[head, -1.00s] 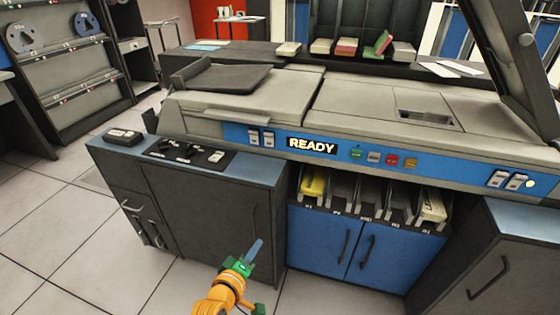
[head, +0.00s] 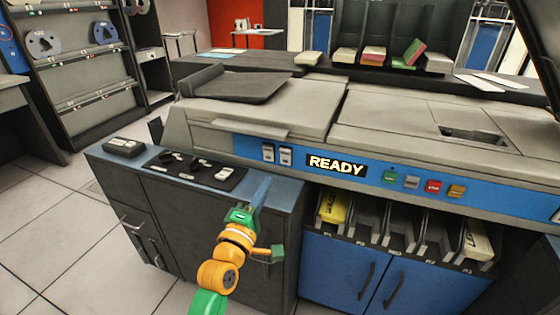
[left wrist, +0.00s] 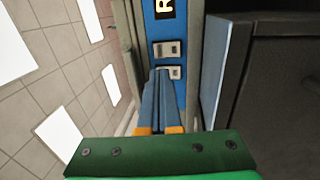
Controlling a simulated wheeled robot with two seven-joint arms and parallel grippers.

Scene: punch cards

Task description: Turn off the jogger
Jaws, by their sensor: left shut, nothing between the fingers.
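No label reading "jogger" is legible. A black control plate (head: 190,172) with dark knobs and a pale rocker switch (head: 226,172) lies on the low cabinet's blue top. A small dark box (head: 124,147) with pale buttons sits left of it. The machine's blue front strip carries two pale rocker switches (head: 277,154) left of a lit READY sign (head: 337,165). My left gripper (head: 262,188) is shut and empty, in front of the cabinet's right end. In the left wrist view its blue fingers (left wrist: 161,95) point toward the two switches (left wrist: 167,59), partly overlapping the nearer one.
Green, white, red and amber buttons (head: 422,184) line the strip right of the sign. Card pockets (head: 400,222) stand below, with a yellow card stack (head: 333,208) in the left one. A raised dark lid (head: 535,50) is at the right. Open tiled floor (head: 50,225) lies left.

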